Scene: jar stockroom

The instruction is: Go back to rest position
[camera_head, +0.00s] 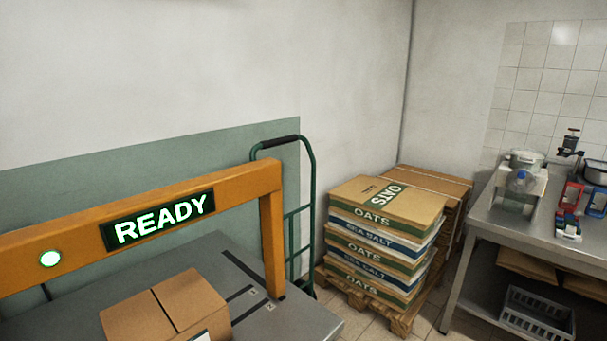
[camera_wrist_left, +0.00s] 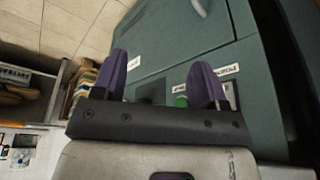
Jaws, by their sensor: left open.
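My left gripper (camera_wrist_left: 165,85) shows in the left wrist view, with two purple fingers set wide apart and nothing between them. Beyond the fingers is a green cabinet-like body (camera_wrist_left: 190,40) with small white labels and a round green button (camera_wrist_left: 181,101). I cannot tell whether the fingers touch it. Neither gripper shows in the head view, and my right gripper is in no view.
In the head view, an orange arch (camera_head: 150,215) reading READY stands over a grey table (camera_head: 290,320) with a cardboard box (camera_head: 165,308). A green hand truck (camera_head: 311,190), stacked sacks (camera_head: 385,235) and a steel bench (camera_head: 510,215) stand beyond. Tiled floor (camera_head: 425,318) shows between.

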